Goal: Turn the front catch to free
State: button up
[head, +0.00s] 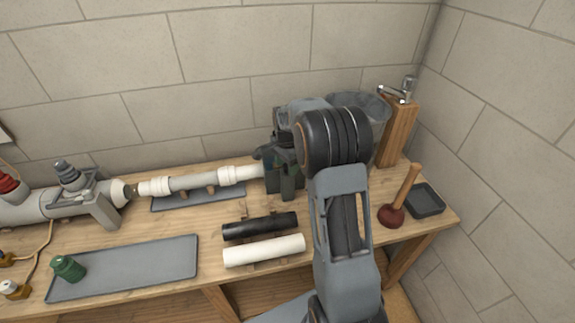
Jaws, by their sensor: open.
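My gripper (268,156) is at the right end of the white pipe line, beside a dark grey holder (286,185). It is open, but my arm hides part of it and its fingers are hard to make out. I cannot pick out the front catch; the area around the holder is partly covered by my gripper and wrist. The white and grey pipe (195,182) runs left from the holder. I cannot tell whether my gripper touches anything.
A black tube (260,226) and a white tube (264,250) lie in front. A grey tray (125,267) and green cup (68,268) are at left. A plunger (392,215), small dark tray (427,199), bucket (372,103) and wooden post with tap (398,132) stand right.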

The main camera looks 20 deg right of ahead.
jog(key=shift+f, duration=0.2)
jog(key=shift+c, duration=0.5)
jog(key=c, duration=0.8)
